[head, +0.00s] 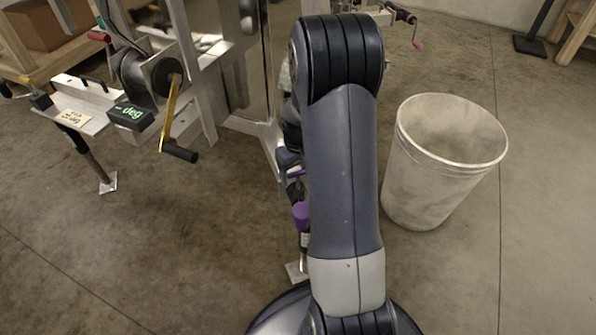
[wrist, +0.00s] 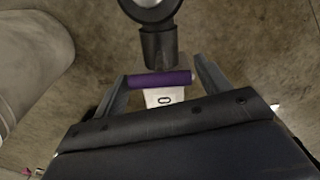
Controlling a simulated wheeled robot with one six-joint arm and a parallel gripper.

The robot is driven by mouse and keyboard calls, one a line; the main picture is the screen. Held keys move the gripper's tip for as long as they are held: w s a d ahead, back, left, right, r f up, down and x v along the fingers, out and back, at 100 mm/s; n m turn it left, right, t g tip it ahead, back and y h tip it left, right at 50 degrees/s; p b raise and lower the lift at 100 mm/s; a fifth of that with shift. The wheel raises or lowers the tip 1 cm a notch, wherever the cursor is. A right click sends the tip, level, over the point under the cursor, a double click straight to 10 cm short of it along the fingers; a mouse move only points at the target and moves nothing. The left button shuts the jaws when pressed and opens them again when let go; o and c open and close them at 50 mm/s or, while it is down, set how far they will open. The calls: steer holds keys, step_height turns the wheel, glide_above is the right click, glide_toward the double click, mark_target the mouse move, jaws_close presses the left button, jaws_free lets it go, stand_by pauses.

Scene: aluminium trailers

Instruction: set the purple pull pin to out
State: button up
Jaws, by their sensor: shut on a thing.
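The purple pull pin (wrist: 160,79) shows in the wrist view as a short purple crossbar handle. My gripper (wrist: 161,74) is shut on this handle, with one grey finger at each end of the bar. A white tag with a dark oval mark (wrist: 163,97) shows just below the handle. The pin's shaft is hidden, so I cannot tell how far out it sits.
A dark post with a ring (wrist: 160,35) stands close beyond the handle. A pale bin (head: 440,165) stands to the right of my arm. An aluminium trailer frame with a winch and yellow crank (head: 171,105) is at left. The concrete floor between is clear.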

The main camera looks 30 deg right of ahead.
steer(key=shift+r, duration=0.2)
steer(key=o, duration=1.4)
step_height(320, 180, up, 11)
steer(key=p, duration=0.3)
steer(key=shift+f, duration=0.1)
steer(key=shift+f, duration=0.15)
step_height(320, 180, down, 14)
steer(key=b, duration=0.5)
steer(key=shift+b, duration=0.35)
steer(key=shift+r, duration=0.2)
